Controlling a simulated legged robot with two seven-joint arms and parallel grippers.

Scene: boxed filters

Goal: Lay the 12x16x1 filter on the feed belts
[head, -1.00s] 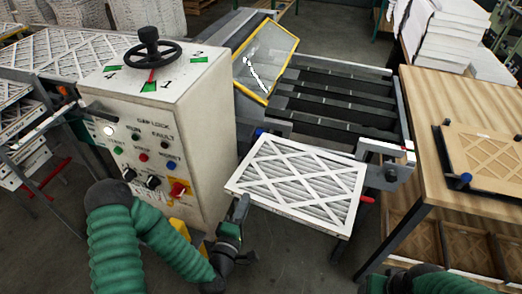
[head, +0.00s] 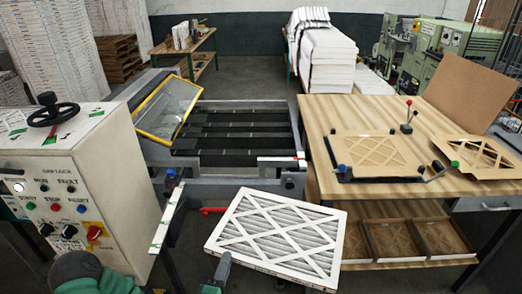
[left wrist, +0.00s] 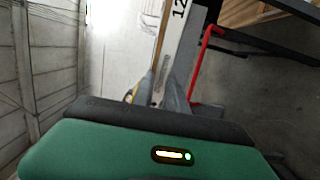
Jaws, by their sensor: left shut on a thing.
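The filter (head: 280,238), a white-framed pleated panel with a white lattice, is held near level in front of the feed belts in the head view. The black feed belts (head: 235,132) lie bare behind it, and floor shows between them. My left gripper (head: 218,270) is shut on the filter's near left edge. In the left wrist view its fingers (left wrist: 162,88) hold the filter's pale edge (left wrist: 181,30), printed with "12"; the rest of the print is cut off. My right gripper is out of view.
The control cabinet (head: 75,185) with a handwheel stands at left. A yellow-framed guard (head: 167,108) is tilted over the belts' left side. A rail (head: 168,215) and red handle (head: 212,210) lie left of the filter. A wooden workbench (head: 400,115) stands close at right.

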